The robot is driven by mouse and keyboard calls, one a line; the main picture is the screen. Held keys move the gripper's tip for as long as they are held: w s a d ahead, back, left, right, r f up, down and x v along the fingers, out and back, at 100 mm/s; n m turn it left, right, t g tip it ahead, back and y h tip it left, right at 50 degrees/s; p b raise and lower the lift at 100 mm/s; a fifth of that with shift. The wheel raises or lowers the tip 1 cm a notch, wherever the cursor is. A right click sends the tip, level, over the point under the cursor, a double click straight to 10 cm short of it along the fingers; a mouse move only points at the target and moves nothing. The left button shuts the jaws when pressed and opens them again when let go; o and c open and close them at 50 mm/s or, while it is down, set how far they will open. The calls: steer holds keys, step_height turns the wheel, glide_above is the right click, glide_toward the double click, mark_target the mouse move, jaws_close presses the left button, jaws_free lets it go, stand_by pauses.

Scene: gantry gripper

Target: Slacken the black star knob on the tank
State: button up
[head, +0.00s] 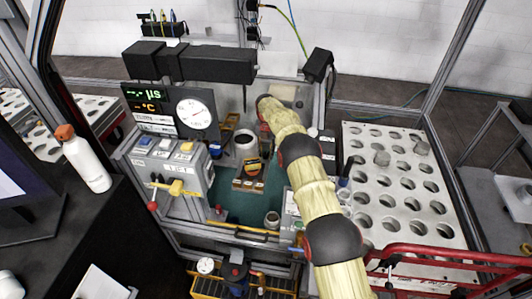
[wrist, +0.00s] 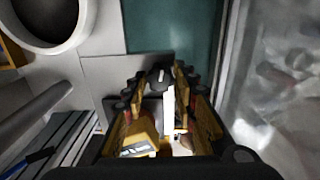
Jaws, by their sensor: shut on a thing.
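In the wrist view, my gripper (wrist: 160,82) has its yellow-and-black fingers closed in around a small dark piece, the black star knob (wrist: 158,76), at the fingertips. The fingers cover most of the knob, so its star shape and its turn cannot be made out. A white upright strip shows between the fingers. In the head view, my pale arm reaches from the lower right into the tank (head: 240,205), a clear-walled enclosure with a teal floor. My gripper and the knob are hidden there behind the arm.
A white round vessel (head: 245,143) stands in the enclosure, left of my gripper in the wrist view (wrist: 45,22). A clear wall (wrist: 270,90) is close on the right. A control box (head: 172,165) and gauge (head: 195,113) stand left; a holed white rack (head: 400,185) stands right.

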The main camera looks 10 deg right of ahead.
mark_target(265, 154)
steer(key=shift+n, duration=1)
steer(key=o, duration=1.1)
steer(key=shift+w, duration=0.1)
steer(key=shift+o, duration=0.3)
steer(key=shift+d, duration=0.1)
steer(key=shift+r, duration=0.1)
step_height(265, 154, up, 12)
steer(key=shift+a, duration=0.3)
